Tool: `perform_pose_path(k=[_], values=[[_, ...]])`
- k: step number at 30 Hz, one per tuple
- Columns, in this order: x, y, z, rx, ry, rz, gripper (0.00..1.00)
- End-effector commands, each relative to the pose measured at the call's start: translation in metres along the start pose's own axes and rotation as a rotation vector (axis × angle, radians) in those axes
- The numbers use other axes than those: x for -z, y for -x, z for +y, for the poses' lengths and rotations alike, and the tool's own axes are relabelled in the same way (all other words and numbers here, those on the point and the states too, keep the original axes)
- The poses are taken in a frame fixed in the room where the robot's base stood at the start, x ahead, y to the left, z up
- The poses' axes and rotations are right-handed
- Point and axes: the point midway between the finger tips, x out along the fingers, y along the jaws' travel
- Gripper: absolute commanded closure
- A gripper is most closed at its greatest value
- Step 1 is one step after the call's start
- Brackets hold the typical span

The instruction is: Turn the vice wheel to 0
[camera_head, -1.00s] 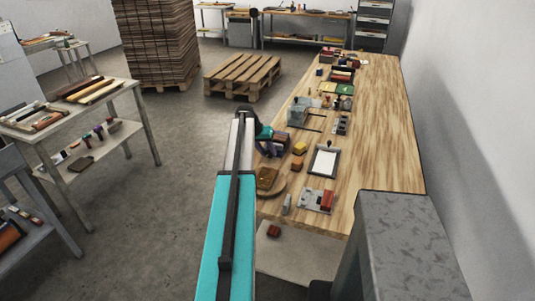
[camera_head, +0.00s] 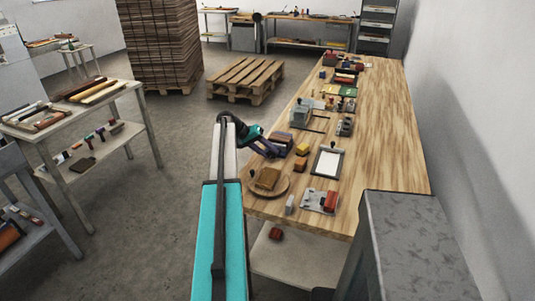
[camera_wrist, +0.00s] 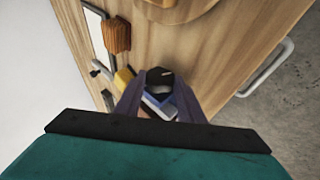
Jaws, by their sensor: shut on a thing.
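The vice wheel shows in the wrist view as a dark round knob (camera_wrist: 160,75) with a pale mark on its face. My gripper (camera_wrist: 158,92) has its two purple fingers on either side of the knob and is shut on it. A grey-blue body lies just below the knob, partly hidden by the fingers. In the head view my gripper (camera_head: 270,150) reaches from the left to a small dark block-like thing (camera_head: 284,141) at the table's left edge. The wheel itself is too small to make out there, and no scale reading is legible.
The wooden table (camera_head: 380,150) is clear along its right side. A yellow block (camera_head: 302,149), an orange block (camera_head: 300,165), a clipboard (camera_head: 327,161) and a round board (camera_head: 280,189) lie near the gripper. A grey machine (camera_head: 297,116) stands behind. A pallet (camera_head: 246,79) is on the floor.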

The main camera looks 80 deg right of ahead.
Motion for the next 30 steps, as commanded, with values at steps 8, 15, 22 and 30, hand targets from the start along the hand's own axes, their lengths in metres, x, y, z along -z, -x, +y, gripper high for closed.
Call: perform_pose_path(k=[8,15,22,30], values=[[0.004,0.001,0.0,0.003,-0.001,0.011,0.53],[0.002,0.0,-0.001,0.003,0.0,0.005,0.46],[0.0,0.001,-0.001,0.003,0.001,0.001,0.46],[0.0,0.017,0.004,0.004,0.002,0.005,0.46]])
